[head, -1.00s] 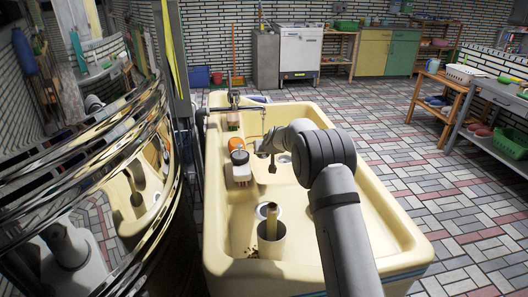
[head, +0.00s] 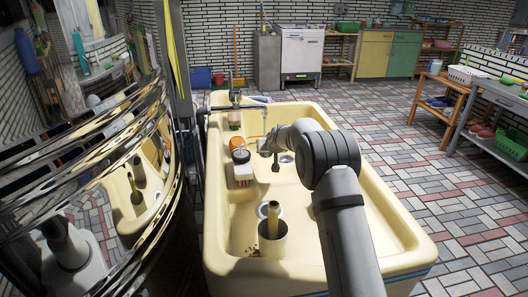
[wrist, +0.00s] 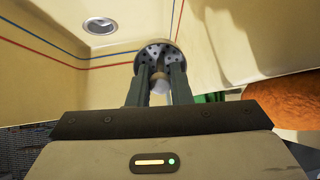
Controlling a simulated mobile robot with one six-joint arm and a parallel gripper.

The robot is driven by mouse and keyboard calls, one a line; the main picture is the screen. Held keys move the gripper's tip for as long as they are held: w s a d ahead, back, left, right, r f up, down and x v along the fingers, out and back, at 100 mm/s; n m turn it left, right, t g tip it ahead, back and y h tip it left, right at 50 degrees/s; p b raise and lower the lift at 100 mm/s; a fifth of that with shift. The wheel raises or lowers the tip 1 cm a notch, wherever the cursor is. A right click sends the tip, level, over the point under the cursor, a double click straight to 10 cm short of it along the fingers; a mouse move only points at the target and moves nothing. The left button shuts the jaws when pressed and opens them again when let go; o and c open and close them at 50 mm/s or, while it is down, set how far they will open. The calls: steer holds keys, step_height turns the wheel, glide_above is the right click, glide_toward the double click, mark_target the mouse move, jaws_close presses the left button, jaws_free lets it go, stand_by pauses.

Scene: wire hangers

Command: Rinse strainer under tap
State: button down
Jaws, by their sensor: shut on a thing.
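My gripper (wrist: 160,92) is shut on the strainer (wrist: 160,57), a small grey perforated disc with a pale knob between the fingers. In the head view my gripper (head: 271,147) is over the far half of the cream sink (head: 385,222), with the small dark strainer (head: 276,166) hanging below it. The tap (head: 236,97) stands at the sink's far left edge. Its spout reaches right, and a thin pale stream seems to fall just behind my gripper. Whether water touches the strainer I cannot tell.
A white container (head: 242,170) and an orange thing (head: 236,143) stand left of my gripper. A shiny curved metal surface (head: 150,170) rises at the left.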

steer(key=shift+s+a, duration=0.1)
steer(key=shift+a, duration=0.2)
steer(key=shift+d+f+b, duration=0.1)
steer(key=shift+d+b, duration=0.15)
steer(key=shift+b, duration=0.05)
steer(key=shift+w+d+b, duration=0.2)
steer(key=shift+d+b, duration=0.2)
steer(key=shift+b, duration=0.05)
steer(key=s+d+b, duration=0.2)
steer(key=s+b, duration=0.5)
steer(key=b, duration=0.2)
steer(key=shift+s+d, duration=0.2)
steer(key=shift+s, duration=0.15)
stand_by(1.3)
steer(key=b+v, duration=0.1)
steer(key=v, duration=0.5)
steer(key=shift+s, duration=0.2)
